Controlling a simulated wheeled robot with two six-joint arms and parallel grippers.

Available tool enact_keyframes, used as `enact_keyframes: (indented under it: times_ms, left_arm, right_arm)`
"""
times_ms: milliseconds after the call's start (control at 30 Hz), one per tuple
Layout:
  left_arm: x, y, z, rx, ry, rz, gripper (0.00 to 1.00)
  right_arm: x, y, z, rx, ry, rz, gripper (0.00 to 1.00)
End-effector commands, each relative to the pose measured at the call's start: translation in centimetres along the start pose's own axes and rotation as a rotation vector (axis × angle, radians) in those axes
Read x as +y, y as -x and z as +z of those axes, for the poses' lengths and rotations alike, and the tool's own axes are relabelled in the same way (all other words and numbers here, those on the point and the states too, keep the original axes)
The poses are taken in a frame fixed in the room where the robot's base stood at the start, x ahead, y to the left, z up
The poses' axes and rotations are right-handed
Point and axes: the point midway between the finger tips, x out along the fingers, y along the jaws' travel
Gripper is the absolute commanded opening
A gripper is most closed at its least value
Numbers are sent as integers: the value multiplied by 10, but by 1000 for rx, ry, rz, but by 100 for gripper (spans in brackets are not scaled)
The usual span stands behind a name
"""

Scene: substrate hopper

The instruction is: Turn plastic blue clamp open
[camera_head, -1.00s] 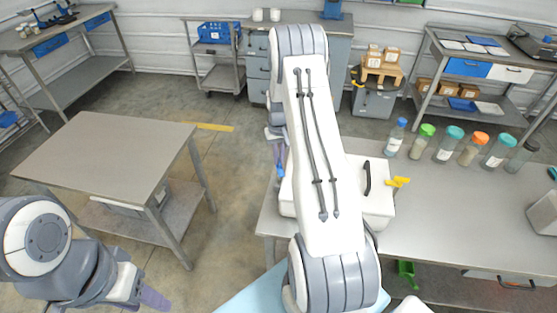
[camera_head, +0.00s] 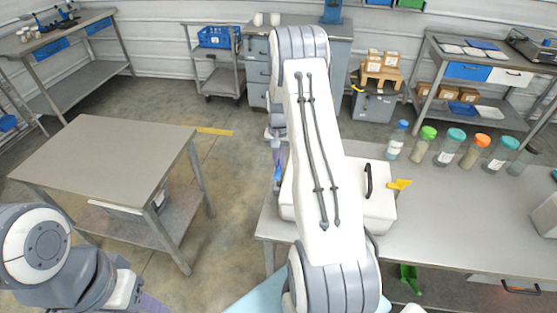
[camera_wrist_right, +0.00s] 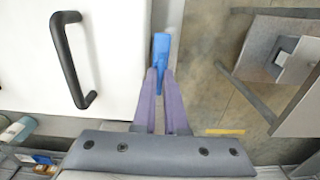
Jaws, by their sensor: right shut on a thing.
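The blue clamp (camera_wrist_right: 160,50) shows in the right wrist view as a narrow blue piece, upright in the picture, beside the white box's (camera_wrist_right: 120,75) edge. My right gripper (camera_wrist_right: 161,75) is shut on its lower end with both purple fingers. In the head view, the clamp (camera_head: 277,172) is a small blue patch at the left side of the white box (camera_head: 380,212), and my right arm hides most of the area. My left gripper (camera_head: 150,303) is at the bottom left, cut off by the picture edge, far from the clamp.
A black handle (camera_head: 368,181) stands on the white box. A yellow piece (camera_head: 400,184) sticks out at its right. Several capped bottles (camera_head: 447,147) line the bench (camera_head: 450,215). A bare table (camera_head: 105,150) stands at left, with open floor between.

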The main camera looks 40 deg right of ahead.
Motion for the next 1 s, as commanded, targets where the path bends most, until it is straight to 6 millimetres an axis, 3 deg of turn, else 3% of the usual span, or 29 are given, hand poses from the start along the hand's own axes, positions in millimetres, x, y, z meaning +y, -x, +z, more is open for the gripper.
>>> enact_keyframes:
  times_ms: [267, 300, 367, 767, 1000]
  left_arm:
    - [0, 0, 0, 0, 0, 0, 50]
    - [0, 0, 0, 0, 0, 0, 50]
    - [0, 0, 0, 0, 0, 0, 50]
    - [0, -2, 0, 0, 0, 0, 50]
    - [-1, -14, 1, 0, -1, 0, 50]
  right_arm:
    - [0, 2, -1, 3, -3, -2, 0]
    - [0, 2, -1, 3, -3, -2, 18]
    - [0, 1, -1, 3, -3, -2, 40]
    - [0, 5, -1, 2, -1, -1, 40]
    - [0, 45, -2, 7, -1, -3, 40]
